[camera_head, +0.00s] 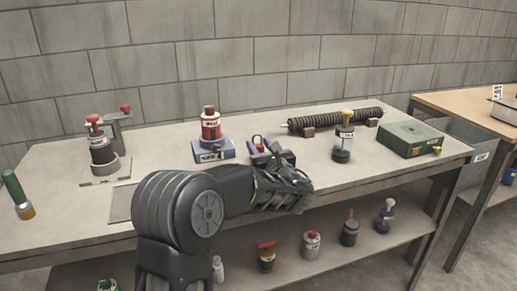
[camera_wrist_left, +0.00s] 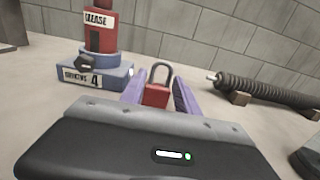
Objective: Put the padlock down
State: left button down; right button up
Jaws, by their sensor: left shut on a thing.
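A red padlock (camera_wrist_left: 157,95) with a dark shackle sits between the purple fingers of my left gripper (camera_wrist_left: 157,97) in the left wrist view. The gripper is shut on it. In the head view my left gripper (camera_head: 268,150) is over the middle of the grey workbench (camera_head: 250,205), and the padlock (camera_head: 257,142) shows small at its fingers. It is just right of the blue block. I cannot tell whether the padlock touches the bench top. My right gripper is not in view.
A red grease container (camera_head: 211,128) stands on a blue block (camera_head: 214,151) close left of the gripper. A black ribbed tube (camera_head: 335,119) lies on brown blocks behind, to the right.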

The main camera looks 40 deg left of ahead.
pick_arm(q)
notch_tip(320, 180, up, 10)
jog(key=p, duration=0.2)
jog(key=shift+p, duration=0.3)
dwell(0.7)
